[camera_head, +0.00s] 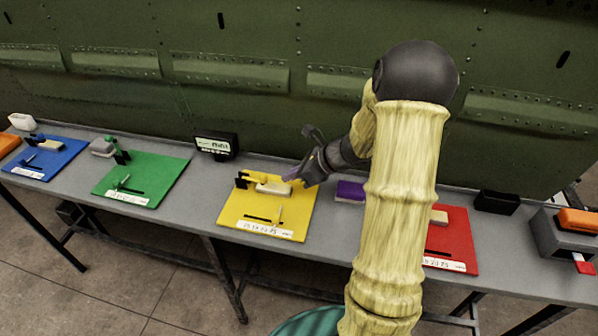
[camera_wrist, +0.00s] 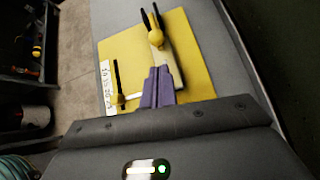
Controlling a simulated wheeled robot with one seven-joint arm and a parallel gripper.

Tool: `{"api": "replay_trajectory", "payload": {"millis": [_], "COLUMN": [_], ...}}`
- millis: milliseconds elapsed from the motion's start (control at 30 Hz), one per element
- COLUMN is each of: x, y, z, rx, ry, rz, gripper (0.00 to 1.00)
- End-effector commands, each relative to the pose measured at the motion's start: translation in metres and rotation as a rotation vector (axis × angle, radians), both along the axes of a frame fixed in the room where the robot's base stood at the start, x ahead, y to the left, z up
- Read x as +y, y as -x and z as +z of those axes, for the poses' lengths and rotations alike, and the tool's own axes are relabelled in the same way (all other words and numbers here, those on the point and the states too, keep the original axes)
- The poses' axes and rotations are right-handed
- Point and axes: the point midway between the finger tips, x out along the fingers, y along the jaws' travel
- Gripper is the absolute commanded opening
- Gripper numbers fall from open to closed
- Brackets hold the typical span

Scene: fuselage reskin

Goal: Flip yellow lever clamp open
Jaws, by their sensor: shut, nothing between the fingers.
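The yellow lever clamp (camera_head: 243,180) stands at the back left of the yellow board (camera_head: 232,217), beside a pale block (camera_head: 273,188). In the wrist view the clamp (camera_wrist: 155,37) shows at the top of the board, with dark upright parts and a yellow part against the pale block. I cannot tell the lever's exact position. My gripper (camera_head: 290,175) is shut and empty, just right of the clamp and near the block. In the wrist view its purple fingers (camera_wrist: 158,86) are together and point toward the clamp, partly covering the block. Contact is not clear.
A slot with a small yellow post (camera_head: 280,216) is at the board's front. A green board (camera_head: 150,180) and a blue board (camera_head: 45,163) lie left, a red board (camera_head: 460,240) right. A dark display box (camera_head: 216,146) stands behind. The green fuselage wall (camera_head: 240,40) closes off the back.

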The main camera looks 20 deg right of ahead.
Motion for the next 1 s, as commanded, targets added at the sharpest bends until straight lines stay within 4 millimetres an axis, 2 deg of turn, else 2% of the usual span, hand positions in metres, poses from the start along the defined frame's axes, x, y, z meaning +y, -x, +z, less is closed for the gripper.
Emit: {"api": "replay_trajectory", "payload": {"millis": [200, 367, 1000], "x": [0.023, 0.030, 0.029], "y": [-0.017, -0.024, -0.025], "z": [-0.024, -0.032, -0.029], "rx": [0.001, 0.000, 0.010], "ry": [-0.001, 0.000, 0.016], "rz": [0.003, 0.001, -0.005], "gripper": [0.00, 0.00, 0.00]}}
